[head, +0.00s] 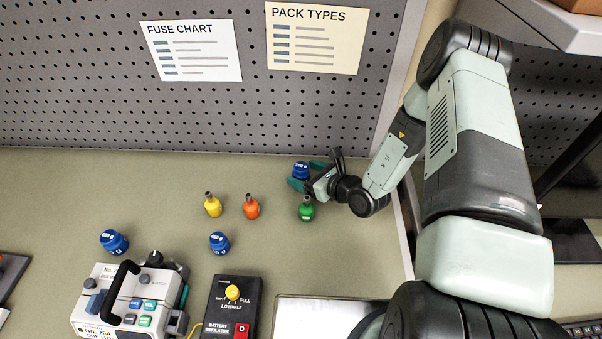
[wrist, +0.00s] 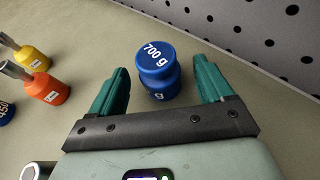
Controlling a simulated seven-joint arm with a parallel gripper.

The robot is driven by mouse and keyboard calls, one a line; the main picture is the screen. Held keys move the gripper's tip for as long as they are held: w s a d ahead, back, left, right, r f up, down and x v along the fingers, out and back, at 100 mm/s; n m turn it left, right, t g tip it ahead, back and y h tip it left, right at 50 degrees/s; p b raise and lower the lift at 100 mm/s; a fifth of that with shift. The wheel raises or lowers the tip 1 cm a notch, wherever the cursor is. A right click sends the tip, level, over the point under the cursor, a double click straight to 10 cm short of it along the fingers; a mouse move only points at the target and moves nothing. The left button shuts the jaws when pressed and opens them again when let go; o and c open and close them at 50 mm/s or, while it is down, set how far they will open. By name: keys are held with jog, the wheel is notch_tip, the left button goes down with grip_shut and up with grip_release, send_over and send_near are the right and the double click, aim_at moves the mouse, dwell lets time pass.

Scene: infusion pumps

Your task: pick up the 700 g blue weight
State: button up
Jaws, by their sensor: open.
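The blue weight (wrist: 157,72) marked "700 g" stands upright on the bench between the two teal fingers of my gripper (wrist: 163,85) in the wrist view. The fingers are open, with a gap on each side of the weight. In the head view the same blue weight (head: 301,170) is near the back of the bench, and my gripper (head: 304,176) reaches around it from the right. Two other blue weights, a left one (head: 114,241) and a middle one (head: 219,243), stand further forward.
A grey pump (head: 130,303) and black battery box (head: 232,307) are at the front. A pegboard (head: 200,105) rises behind.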

aim_at(297, 170)
jog(key=shift+x, duration=2.05)
jog(key=shift+r, duration=0.1)
grip_shut()
